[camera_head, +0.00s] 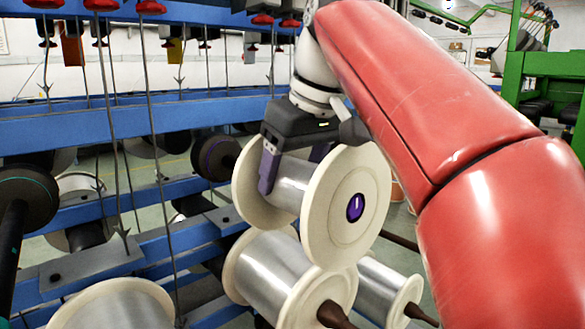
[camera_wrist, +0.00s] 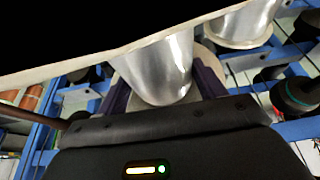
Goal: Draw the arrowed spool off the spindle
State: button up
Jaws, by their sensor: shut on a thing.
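A spool (camera_head: 345,205) with cream flanges and a silver wound barrel is in the middle of the head view. My gripper (camera_head: 292,175) reaches down from above and is shut on its barrel between the flanges. A purple oval with a white mark sits at the centre of its near flange; no spindle end sticks out there. In the wrist view the silver barrel (camera_wrist: 160,70) of this spool lies between the two fingers. I see no arrow clearly. Whether a spindle is still inside the spool is hidden.
Directly below is another silver spool (camera_head: 270,275) on a brown spindle (camera_head: 335,316), close under the held one. More spools stand at lower right (camera_head: 390,290) and lower left (camera_head: 115,305). Blue rails (camera_head: 130,110) and thin hanging rods fill the left. A green frame (camera_head: 550,65) stands at far right.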

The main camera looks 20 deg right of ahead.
aim_at(354, 224)
jog(key=shift+s, duration=0.1)
jog(key=shift+s+d+r, duration=0.1)
jog(key=shift+s+d, duration=0.2)
jog(key=shift+s, duration=0.65)
jog(key=shift+s+d, duration=0.35)
jog(key=shift+s, duration=0.55)
jog(key=shift+s+d+r, duration=0.1)
jog(key=shift+s+d, duration=0.2)
jog(key=shift+s, duration=0.65)
jog(key=shift+s+d, duration=0.15)
jog(key=shift+s, duration=0.3)
dwell(0.3)
jog(key=shift+s, duration=0.15)
dwell(0.4)
jog(key=shift+s+d, duration=0.3)
jog(key=shift+s, duration=0.6)
jog(key=shift+s+d, duration=0.35)
jog(key=shift+s, duration=0.55)
jog(key=shift+s+d, duration=0.3)
jog(key=shift+s, duration=0.6)
jog(key=shift+s+r, duration=0.1)
jog(key=shift+s, duration=0.05)
jog(key=shift+s+d, duration=0.3)
jog(key=shift+s, duration=0.6)
jog(key=shift+s+d, duration=0.3)
jog(key=shift+s, duration=0.6)
jog(key=shift+s, duration=0.1)
